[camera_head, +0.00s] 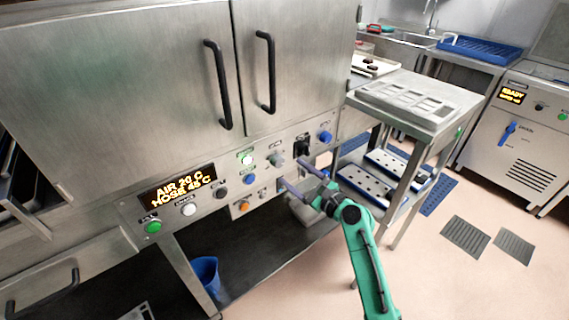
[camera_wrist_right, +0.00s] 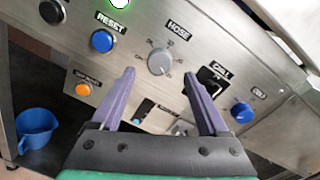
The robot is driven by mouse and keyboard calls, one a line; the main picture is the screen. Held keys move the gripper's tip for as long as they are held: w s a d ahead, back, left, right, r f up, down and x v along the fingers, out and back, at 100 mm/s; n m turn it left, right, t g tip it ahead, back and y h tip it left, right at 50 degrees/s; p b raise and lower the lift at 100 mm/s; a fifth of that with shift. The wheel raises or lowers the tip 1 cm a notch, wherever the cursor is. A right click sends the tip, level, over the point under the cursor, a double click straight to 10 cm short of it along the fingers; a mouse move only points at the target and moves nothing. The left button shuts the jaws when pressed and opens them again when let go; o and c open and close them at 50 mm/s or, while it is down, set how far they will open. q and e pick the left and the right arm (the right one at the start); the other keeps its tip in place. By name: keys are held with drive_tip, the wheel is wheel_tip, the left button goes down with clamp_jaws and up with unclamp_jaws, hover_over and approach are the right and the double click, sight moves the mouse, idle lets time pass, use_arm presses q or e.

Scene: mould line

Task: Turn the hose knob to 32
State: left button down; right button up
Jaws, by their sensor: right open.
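The hose knob (camera_wrist_right: 160,62) is a round grey dial under the HOSE label on the steel control panel, with scale marks around it. It also shows in the head view (camera_head: 275,160). Its exact pointer setting is too small to read. The lit display (camera_head: 178,186) shows an AIR line and a HOSE line, the latter seeming to read about 45 C. My right gripper (camera_head: 293,174) is open and empty in front of the panel. In the right wrist view its purple fingers (camera_wrist_right: 159,76) flank the knob, apparently without touching it. My left gripper is out of view.
A blue button (camera_wrist_right: 103,41), an orange button (camera_wrist_right: 83,90), a black switch (camera_wrist_right: 211,80) and a blue knob (camera_wrist_right: 242,112) surround the dial. Cabinet handles (camera_head: 217,85) protrude above. A steel table (camera_head: 410,98) stands right; a blue bucket (camera_head: 206,273) sits below.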

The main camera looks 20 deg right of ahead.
sight(280, 164)
drive_tip(key=x, duration=0.5)
drive_tip(key=shift+w+f, duration=0.1)
clamp_jaws()
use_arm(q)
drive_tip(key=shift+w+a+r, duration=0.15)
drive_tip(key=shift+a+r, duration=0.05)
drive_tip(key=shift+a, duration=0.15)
use_arm(e)
drive_tip(key=shift+n, duration=0.4)
drive_tip(key=n, duration=1)
drive_tip(key=shift+n+h, duration=0.3)
drive_tip(key=shift+h, duration=0.1)
drive_tip(key=n, duration=0.6)
drive_tip(key=shift+a+p, duration=0.15)
drive_tip(key=shift+p, duration=0.25)
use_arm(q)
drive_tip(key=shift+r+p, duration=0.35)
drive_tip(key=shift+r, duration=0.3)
use_arm(e)
drive_tip(key=n, duration=0.5)
drive_tip(key=shift+h, duration=0.4)
drive_tip(key=shift+n, duration=0.3)
